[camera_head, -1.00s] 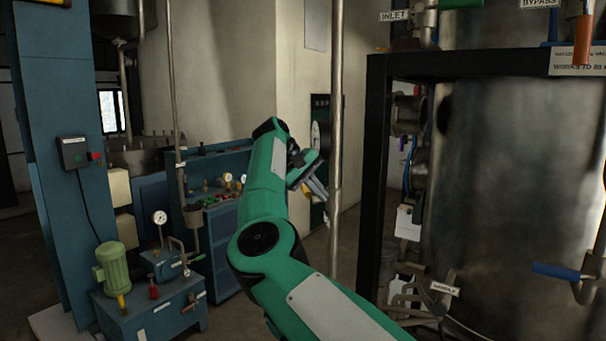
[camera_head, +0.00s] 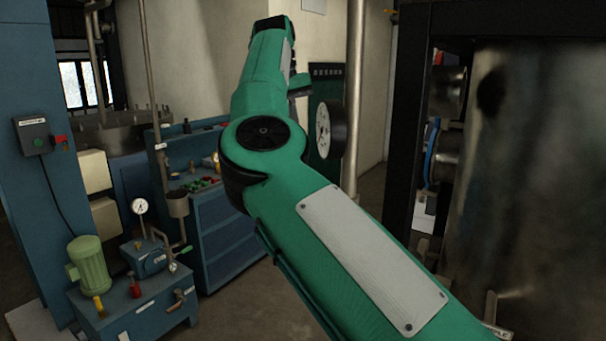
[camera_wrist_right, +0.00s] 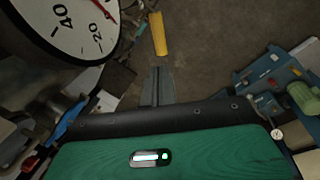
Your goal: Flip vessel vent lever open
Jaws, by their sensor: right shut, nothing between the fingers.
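The large steel vessel (camera_head: 530,190) stands at the right of the head view, cut off by the frame edge. I cannot make out a vent lever on its visible side. My right arm comes in from the lower right and crosses the view; its gripper is mostly hidden behind the arm, with only a grey part showing. In the right wrist view the grey fingers of my right gripper (camera_wrist_right: 157,86) are together and empty. A yellow bar (camera_wrist_right: 158,34) shows beyond their tips; I cannot tell what it belongs to. My left gripper is not in view.
A round dial gauge (camera_head: 325,130) is beside my right arm, and a large dial (camera_wrist_right: 70,25) is close in the wrist view. A vertical pipe (camera_head: 354,90) and black frame post (camera_head: 405,130) stand close by. A green motor (camera_head: 89,264) and blue cabinet (camera_head: 228,247) stand left.

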